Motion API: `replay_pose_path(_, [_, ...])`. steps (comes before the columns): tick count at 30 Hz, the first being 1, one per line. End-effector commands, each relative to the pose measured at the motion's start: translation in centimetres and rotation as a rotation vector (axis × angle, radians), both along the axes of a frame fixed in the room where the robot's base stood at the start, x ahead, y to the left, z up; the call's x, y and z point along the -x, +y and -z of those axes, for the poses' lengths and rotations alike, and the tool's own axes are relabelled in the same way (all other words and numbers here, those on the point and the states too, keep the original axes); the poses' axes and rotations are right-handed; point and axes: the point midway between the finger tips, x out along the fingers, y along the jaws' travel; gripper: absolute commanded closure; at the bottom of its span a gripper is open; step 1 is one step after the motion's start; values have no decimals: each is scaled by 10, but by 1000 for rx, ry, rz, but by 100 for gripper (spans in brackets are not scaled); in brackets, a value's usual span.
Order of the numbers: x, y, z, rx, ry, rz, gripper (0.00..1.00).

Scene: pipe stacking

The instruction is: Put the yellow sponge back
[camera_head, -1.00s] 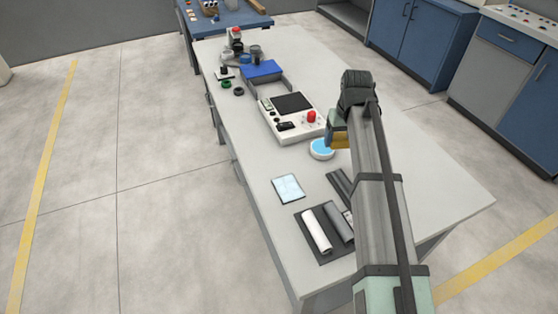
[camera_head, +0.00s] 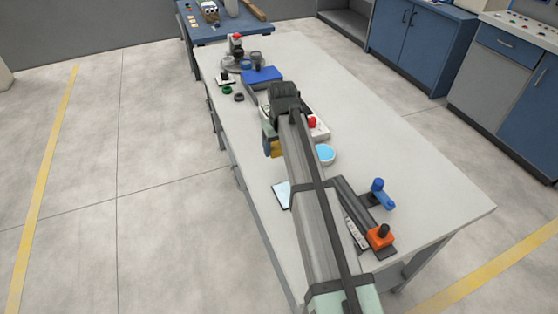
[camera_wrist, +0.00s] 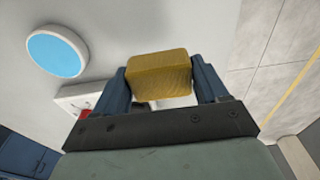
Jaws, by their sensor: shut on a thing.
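The yellow sponge (camera_wrist: 158,76) is between the two blue fingers of my gripper (camera_wrist: 162,82) in the wrist view, touching both. In the head view my gripper (camera_head: 270,142) is above the left part of the white table, and the sponge (camera_head: 278,149) shows partly below it. A round white dish with a blue inside (camera_head: 325,154) stands on the table to the right of the gripper; the dish also shows in the wrist view (camera_wrist: 57,51).
A light blue square sheet (camera_head: 282,196) lies partly behind my arm. The white device with a red button (camera_head: 318,127) is partly hidden by my gripper. A blue-handled part (camera_head: 381,193) and an orange part (camera_head: 380,236) stand at right.

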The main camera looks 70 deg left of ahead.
Motion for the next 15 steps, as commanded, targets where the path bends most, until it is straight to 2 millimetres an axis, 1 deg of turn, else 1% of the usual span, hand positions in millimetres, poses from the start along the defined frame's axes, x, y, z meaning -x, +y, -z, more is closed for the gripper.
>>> replay_pose_path(1, [0, -1, 10, 2, 0, 0, 56])
replay_pose_path(3, [0, -1, 18, 1, 0, 0, 56])
replay_pose_path(8, [0, 0, 29, 0, 0, 0, 56])
replay_pose_path(15, [0, -1, 57, 1, 0, 1, 56])
